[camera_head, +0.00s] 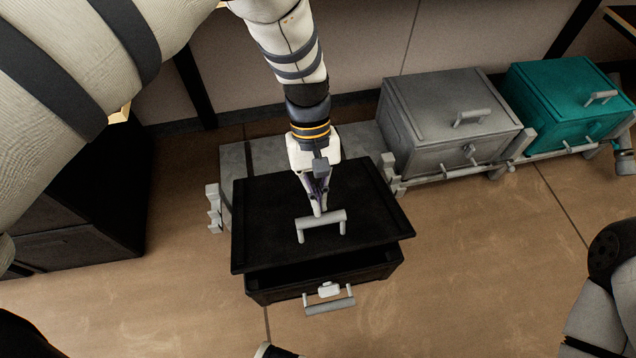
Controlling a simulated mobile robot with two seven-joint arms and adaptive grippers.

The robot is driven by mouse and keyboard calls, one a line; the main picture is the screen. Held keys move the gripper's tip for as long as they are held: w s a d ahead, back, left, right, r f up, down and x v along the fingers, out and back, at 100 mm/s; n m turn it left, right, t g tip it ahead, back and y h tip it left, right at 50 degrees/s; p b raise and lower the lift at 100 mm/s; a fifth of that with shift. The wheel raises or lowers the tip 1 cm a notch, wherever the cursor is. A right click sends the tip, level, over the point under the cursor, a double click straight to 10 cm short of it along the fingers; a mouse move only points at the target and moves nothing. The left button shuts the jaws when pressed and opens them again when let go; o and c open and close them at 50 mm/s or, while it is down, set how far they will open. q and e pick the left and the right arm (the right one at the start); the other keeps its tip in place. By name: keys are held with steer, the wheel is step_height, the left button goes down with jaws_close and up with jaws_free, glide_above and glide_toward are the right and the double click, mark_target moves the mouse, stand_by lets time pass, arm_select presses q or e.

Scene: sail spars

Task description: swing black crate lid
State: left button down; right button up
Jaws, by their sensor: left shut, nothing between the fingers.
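The black crate (375,272) stands in the middle of the head view. Its black lid (270,210) is tilted up a little, with a dark gap at the front edge. A grey bar handle (322,219) stands on the lid. My left gripper (319,210) points down at this handle from behind, its fingers shut and empty, at or very near the bar; I cannot tell whether they touch it. The crate's front has a light latch (328,289) and a grey handle (330,304).
A grey crate (430,135) and a teal crate (560,100) stand in a row to the right, both with lids down. A grey low platform (238,165) lies behind the black crate. A dark cabinet (95,215) stands at left. The floor in front is clear.

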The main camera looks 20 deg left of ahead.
mark_target(323, 238)
arm_select(q)
steer(key=shift+b+x, duration=1.4)
steer(key=shift+x, duration=3.3)
arm_select(e)
steer(key=shift+x, duration=1.4)
arm_select(q)
steer(key=shift+s, duration=0.1)
arm_select(e)
steer(key=shift+w, duration=0.1)
steer(key=shift+f, duration=0.1)
arm_select(q)
steer(key=shift+s+d+f+b, duration=0.15)
steer(key=shift+f+b, duration=0.2)
steer(key=shift+f, duration=0.2)
steer(key=p+v, duration=0.4)
steer(key=v, duration=0.4)
steer(key=shift+r, duration=0.15)
arm_select(e)
steer(key=v, duration=0.2)
steer(key=shift+r, duration=0.45)
